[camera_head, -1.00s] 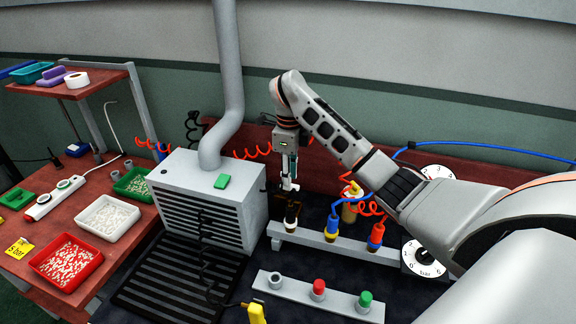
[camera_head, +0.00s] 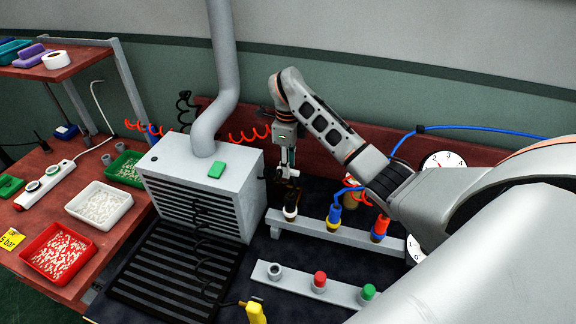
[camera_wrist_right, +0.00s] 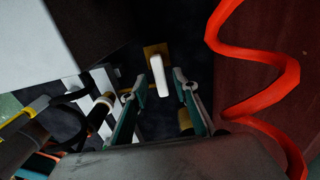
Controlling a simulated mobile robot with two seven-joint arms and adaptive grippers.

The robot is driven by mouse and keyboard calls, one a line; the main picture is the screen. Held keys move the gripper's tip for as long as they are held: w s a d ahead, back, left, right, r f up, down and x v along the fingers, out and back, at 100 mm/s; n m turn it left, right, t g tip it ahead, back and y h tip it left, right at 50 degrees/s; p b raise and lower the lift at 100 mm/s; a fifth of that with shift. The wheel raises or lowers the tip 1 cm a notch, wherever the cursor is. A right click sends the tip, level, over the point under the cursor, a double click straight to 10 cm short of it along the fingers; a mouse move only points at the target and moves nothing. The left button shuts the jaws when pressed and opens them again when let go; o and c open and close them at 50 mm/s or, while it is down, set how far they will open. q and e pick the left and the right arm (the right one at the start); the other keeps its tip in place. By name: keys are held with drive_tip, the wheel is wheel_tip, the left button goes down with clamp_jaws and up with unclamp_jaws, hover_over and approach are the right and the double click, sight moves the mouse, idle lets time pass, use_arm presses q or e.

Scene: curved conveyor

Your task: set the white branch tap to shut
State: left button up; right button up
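The white branch tap's lever (camera_wrist_right: 160,75) shows in the right wrist view as a white bar on a brass body (camera_wrist_right: 157,50). It lies between and beyond the two finger ends of my right gripper (camera_wrist_right: 160,88), with dark gaps on both sides. In the head view the white lever (camera_head: 289,173) is just under my right gripper (camera_head: 284,166), behind the white-collared socket (camera_head: 290,208). The gripper points down and is open; contact with the lever cannot be told. My left gripper is not in view.
A grey vented box (camera_head: 205,185) stands close left of the gripper. A red coiled hose (camera_wrist_right: 262,75) passes close to the right finger. Another rail (camera_head: 298,288) has red and green caps.

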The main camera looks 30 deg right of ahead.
drive_tip(key=shift+f, duration=0.4)
clamp_jaws()
